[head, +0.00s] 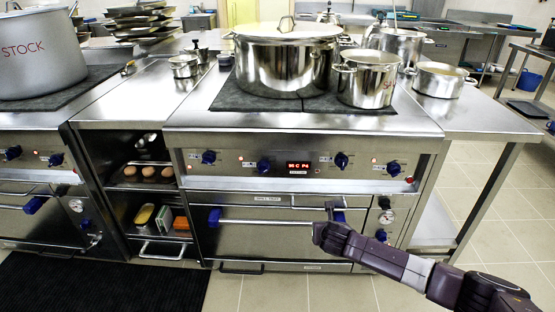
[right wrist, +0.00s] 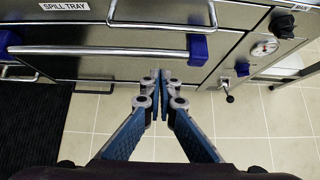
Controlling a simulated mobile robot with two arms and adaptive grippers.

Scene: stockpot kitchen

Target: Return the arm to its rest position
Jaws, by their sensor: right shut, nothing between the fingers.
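My right arm comes in from the lower right in the head view. Its gripper (head: 331,212) is in front of the right part of the oven door (head: 265,240), near the blue end of the door's bar handle. In the right wrist view the two blue fingers of the gripper (right wrist: 160,80) meet at their tips, shut with nothing between them. The bar handle (right wrist: 100,50) runs across beyond the fingertips, and the gripper is not around it. My left gripper is not in view.
A large lidded pot (head: 285,65) and a smaller pot (head: 367,82) stand on the stove top. A steel side table (head: 480,120) stands at the right. A black mat (head: 100,285) lies on the floor at the left. The tiled floor (head: 505,205) at the right is clear.

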